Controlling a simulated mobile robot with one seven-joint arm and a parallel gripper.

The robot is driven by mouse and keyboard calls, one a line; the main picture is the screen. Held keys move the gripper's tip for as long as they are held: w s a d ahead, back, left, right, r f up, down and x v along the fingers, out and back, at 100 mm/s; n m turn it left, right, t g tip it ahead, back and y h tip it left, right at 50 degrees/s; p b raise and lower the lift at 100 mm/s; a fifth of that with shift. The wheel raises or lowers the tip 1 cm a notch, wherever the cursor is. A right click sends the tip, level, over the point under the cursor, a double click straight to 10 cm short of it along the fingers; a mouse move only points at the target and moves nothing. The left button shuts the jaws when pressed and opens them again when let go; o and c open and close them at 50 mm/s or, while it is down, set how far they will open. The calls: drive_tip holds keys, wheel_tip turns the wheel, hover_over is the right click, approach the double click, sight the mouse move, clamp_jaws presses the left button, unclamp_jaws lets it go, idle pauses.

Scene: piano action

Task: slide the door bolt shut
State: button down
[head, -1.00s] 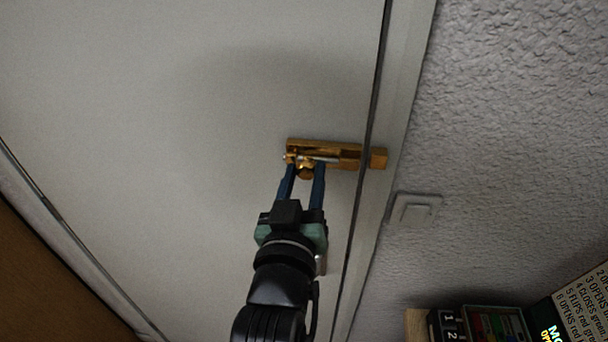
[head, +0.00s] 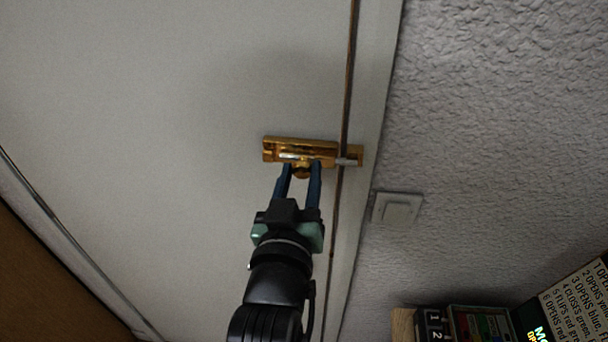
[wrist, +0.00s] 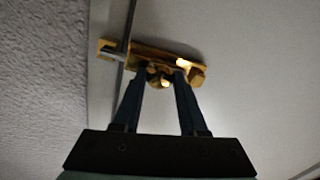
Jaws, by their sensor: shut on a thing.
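The brass door bolt (head: 282,144) is mounted on the pale door (head: 180,110), close to the door's edge. Its silver rod (head: 348,161) reaches across the gap to the brass keeper (head: 356,151) on the frame. My gripper (head: 301,168) comes from below, with its two blue fingers around the bolt's round brass knob (head: 302,174). In the wrist view the knob (wrist: 159,77) sits between my fingertips (wrist: 160,70), and the rod (wrist: 112,54) shows past the door gap. My fingertips hide part of the rod. How deep the rod sits in the keeper is hard to tell.
A white light switch (head: 397,208) is on the textured wall (head: 500,120), right of the door frame. At the lower right are a box with dark and coloured items (head: 480,325) and a sign with printed lines (head: 580,300). The door surface around the bolt is clear.

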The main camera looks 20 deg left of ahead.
drive_tip(key=shift+d+h, duration=0.2)
drive_tip(key=shift+h, duration=0.1)
drive_tip(key=c, duration=0.7)
unclamp_jaws()
drive_tip(key=shift+c, duration=0.2)
drive_tip(key=o, duration=0.3)
drive_tip(key=shift+w+d, duration=0.15)
drive_tip(key=shift+d, duration=0.05)
drive_tip(key=shift+a, duration=0.3)
drive_tip(key=p+v, duration=0.2)
drive_tip(key=v, duration=1.1)
drive_tip(key=shift+d, duration=0.2)
